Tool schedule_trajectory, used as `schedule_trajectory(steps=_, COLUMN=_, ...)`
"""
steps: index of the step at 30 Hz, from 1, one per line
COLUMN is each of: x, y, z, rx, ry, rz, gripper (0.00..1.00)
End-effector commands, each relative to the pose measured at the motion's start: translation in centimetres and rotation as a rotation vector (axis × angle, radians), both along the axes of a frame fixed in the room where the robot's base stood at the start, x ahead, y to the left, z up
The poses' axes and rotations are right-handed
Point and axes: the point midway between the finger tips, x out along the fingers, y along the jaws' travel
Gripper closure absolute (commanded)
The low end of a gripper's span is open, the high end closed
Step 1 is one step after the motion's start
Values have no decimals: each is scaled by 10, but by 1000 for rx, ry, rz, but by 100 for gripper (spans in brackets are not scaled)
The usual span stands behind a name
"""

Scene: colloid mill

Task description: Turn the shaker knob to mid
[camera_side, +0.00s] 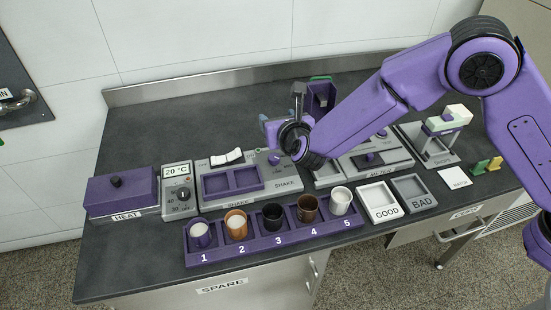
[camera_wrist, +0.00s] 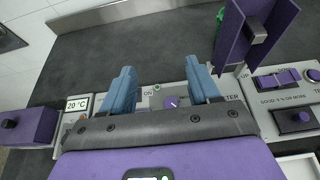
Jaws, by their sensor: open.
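My gripper (camera_side: 281,106) is above and behind the shaker, apart from the knob. In the wrist view its two blue fingers (camera_wrist: 162,72) are spread wide with nothing between them.
A purple upright holder (camera_side: 320,97) stands behind my gripper. A heater (camera_side: 122,192) with a 20 °C display is at left. A rack (camera_side: 275,243) of several numbered cups lies in front. The meter (camera_side: 376,160) and GOOD and BAD trays (camera_side: 380,200) are right. The back-left counter is clear.

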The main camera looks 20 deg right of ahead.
Motion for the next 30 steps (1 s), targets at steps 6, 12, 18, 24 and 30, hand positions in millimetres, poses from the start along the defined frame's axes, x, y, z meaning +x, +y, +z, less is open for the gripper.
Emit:
schedule_trajectory(steps=6, x=0, y=0, z=-62, rx=-2, ry=1, rz=0, gripper=39)
schedule_trajectory(steps=12, x=0, y=1, z=-79, rx=3, ry=-2, rz=-1, gripper=39)
schedule_trajectory(steps=18, x=0, y=0, z=-100, rx=1, ry=0, rz=-1, gripper=39)
schedule_trajectory(steps=24, x=0, y=0, z=-133, rx=0, ry=0, rz=-2, gripper=39)
schedule_trajectory(steps=30, x=12, y=0, z=-151, rx=5, ry=-2, rz=-4, gripper=39)
